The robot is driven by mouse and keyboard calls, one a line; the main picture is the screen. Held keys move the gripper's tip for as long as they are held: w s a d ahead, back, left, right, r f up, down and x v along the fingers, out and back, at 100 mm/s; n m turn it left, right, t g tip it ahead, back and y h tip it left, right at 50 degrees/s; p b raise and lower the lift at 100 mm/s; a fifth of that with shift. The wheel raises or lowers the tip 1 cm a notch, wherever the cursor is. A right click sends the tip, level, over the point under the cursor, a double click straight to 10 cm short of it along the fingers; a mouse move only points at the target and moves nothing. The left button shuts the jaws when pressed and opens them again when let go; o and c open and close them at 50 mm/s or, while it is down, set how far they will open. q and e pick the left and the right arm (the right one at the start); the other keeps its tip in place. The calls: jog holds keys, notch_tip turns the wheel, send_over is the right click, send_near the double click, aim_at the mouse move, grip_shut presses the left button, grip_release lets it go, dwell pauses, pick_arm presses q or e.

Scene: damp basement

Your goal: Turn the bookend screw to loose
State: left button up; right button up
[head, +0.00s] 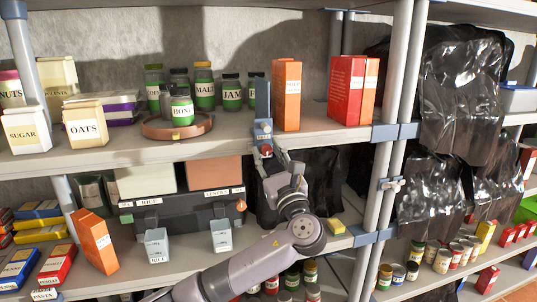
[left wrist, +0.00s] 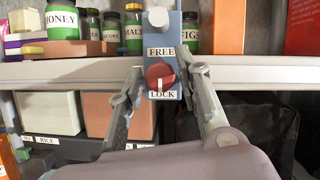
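The blue-grey bookend (head: 263,98) is clamped at the front edge of the upper shelf, beside orange boxes. Its red screw (head: 266,150) sits low on its front face. My left gripper (head: 272,159) is in front of the screw. In the left wrist view its fingers (left wrist: 161,70) are spread on either side of the screw; contact is unclear. My right gripper is out of view.
Jars and a round brown tray (head: 158,131) stand left of the bookend; orange boxes (head: 286,95) stand right of it. A dark crate (head: 180,209) and small bins are on the shelf below. A shelf post (head: 390,150) rises at the right.

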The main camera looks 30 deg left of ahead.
pick_arm(q)
grip_shut()
jog(key=shift+f+n, duration=0.1)
jog(key=shift+n, duration=0.2)
